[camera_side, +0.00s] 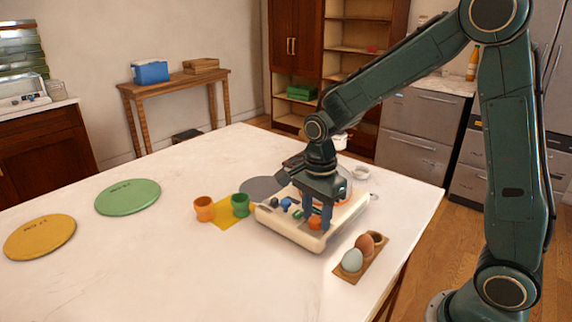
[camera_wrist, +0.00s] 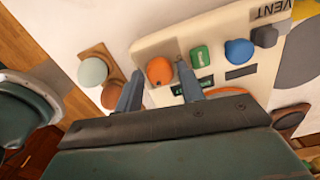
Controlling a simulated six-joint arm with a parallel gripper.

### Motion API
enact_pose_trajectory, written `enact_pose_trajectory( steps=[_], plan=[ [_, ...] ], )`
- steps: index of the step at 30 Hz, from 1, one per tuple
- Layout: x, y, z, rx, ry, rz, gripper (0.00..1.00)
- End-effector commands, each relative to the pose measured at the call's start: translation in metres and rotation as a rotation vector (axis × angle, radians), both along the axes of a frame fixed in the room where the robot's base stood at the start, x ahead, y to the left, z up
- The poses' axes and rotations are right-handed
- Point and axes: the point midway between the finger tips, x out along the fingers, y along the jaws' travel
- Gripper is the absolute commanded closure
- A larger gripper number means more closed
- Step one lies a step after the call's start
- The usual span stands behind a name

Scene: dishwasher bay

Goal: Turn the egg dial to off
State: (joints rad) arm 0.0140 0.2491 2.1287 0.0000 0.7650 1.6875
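A cream panel unit (camera_side: 296,236) stands on the white table; it also shows in the wrist view (camera_wrist: 150,46). Its row of controls includes an orange dial (camera_wrist: 160,71), a green control (camera_wrist: 201,56), a blue knob (camera_wrist: 239,51) and a grey knob (camera_wrist: 265,36). The label for the orange dial is not readable, so I cannot tell by text which one is the egg dial. My gripper (camera_wrist: 158,68) is open, pointing down, with one finger on each side of the orange dial and gaps visible. In the side view the gripper (camera_side: 317,218) partly hides the orange dial (camera_side: 315,223).
A wooden holder (camera_side: 375,258) with a pale blue egg (camera_side: 351,260) and a brown egg (camera_side: 365,244) lies close to the right of the unit. Orange (camera_side: 204,209) and green (camera_side: 241,205) cups stand left. Yellow (camera_side: 40,237) and green (camera_side: 128,197) discs lie farther left.

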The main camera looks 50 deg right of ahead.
Motion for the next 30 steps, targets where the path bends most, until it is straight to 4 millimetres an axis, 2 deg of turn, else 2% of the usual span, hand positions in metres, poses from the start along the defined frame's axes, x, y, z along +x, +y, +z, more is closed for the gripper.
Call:
enact_pose_trajectory(
  steps=[10,11,15,30],
  plan=[
    [0.0002,0.0,-0.0031,0.0,-0.001,0.0,0.61],
    [0.0002,0.0,-0.003,0.0,-0.001,0.0,0.65],
    [0.0002,0.0,-0.0029,0.0,-0.001,0.0,0.93],
    [0.0002,0.0,-0.0025,0.0,-0.001,0.078,0.93]
  ],
)
